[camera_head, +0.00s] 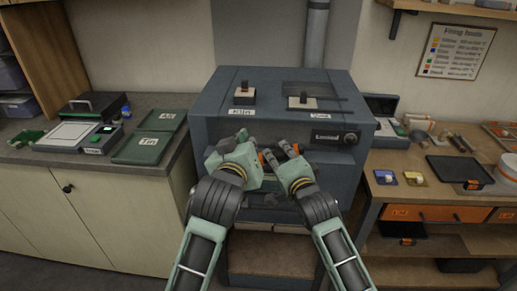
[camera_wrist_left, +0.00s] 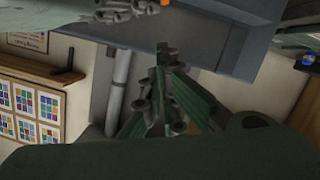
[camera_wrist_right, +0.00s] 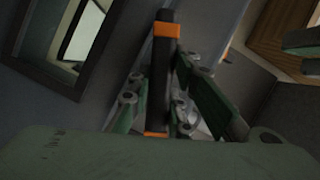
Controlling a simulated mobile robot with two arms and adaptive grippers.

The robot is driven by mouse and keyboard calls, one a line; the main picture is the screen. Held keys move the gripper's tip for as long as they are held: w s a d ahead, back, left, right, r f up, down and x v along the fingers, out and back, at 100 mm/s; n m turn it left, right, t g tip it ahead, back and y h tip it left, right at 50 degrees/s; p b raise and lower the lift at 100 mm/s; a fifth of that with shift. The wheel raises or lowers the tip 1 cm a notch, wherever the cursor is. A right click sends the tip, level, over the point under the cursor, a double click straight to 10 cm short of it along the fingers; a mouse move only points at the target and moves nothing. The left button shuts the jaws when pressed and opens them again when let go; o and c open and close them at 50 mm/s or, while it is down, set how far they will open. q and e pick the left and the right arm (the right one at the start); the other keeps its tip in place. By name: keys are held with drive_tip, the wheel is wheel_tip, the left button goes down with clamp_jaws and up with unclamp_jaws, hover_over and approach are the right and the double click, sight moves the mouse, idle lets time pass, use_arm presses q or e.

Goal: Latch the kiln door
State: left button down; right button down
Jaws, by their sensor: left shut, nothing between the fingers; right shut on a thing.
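The blue-grey kiln (camera_head: 220,115) stands in the middle of the head view, and my grippers cover much of its front. My right gripper (camera_head: 279,153) is shut on a black handle with orange bands, which shows best in the right wrist view (camera_wrist_right: 164,58). Whether this handle is the door's latch cannot be told for sure. My left gripper (camera_head: 243,138) is shut and empty, just left of the right one, before the kiln front. In the left wrist view its fingers (camera_wrist_left: 162,58) are closed together. The door's edge and how far it is closed are hidden.
A right bench holds a black tray (camera_head: 459,171) and small colour dishes (camera_head: 415,178). Both sit close beside the kiln.

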use_arm(q)
drive_tip(key=w+d+f, duration=0.2)
drive_tip(key=w+f, duration=0.3)
drive_tip(key=shift+w, duration=0.15)
drive_tip(key=shift+f, duration=0.15)
use_arm(e)
drive_tip(key=shift+f, duration=0.1)
use_arm(q)
drive_tip(key=shift+f+n, duration=0.3)
drive_tip(key=shift+f, duration=0.2)
use_arm(e)
drive_tip(key=c, duration=1.9)
unclamp_jaws()
drive_tip(key=shift+o, duration=0.2)
drive_tip(key=shift+s, duration=0.15)
